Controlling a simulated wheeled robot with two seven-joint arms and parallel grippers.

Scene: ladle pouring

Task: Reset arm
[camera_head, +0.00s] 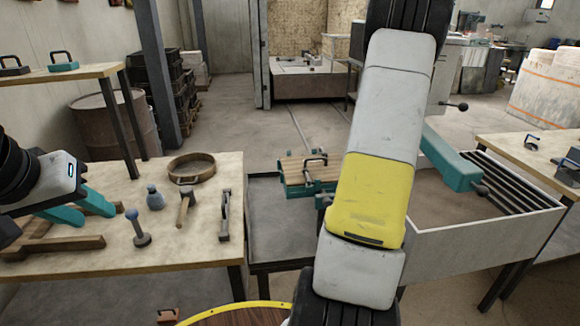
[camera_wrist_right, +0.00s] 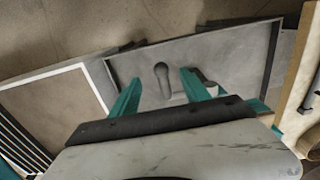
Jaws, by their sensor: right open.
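My left gripper (camera_head: 97,215) is at the left over the wooden table, its two teal fingers apart with nothing visible between them. It is close above brown wooden pieces (camera_head: 60,243); I cannot tell if it touches them. My right arm, grey and yellow, crosses the middle of the head view and its gripper cannot be made out there. In the right wrist view my right gripper (camera_wrist_right: 160,82) is open, its teal fingers wide apart. A dark grey spoon-shaped thing (camera_wrist_right: 162,74) shows between the fingers, on or above a grey tray (camera_wrist_right: 232,58); contact is unclear.
The left table (camera_head: 120,252) holds a round sieve (camera_head: 191,168), a mallet (camera_head: 185,205) and small tools. A grey-walled box (camera_head: 480,231) stands right of my right arm, with a teal bar (camera_head: 450,163) over it.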

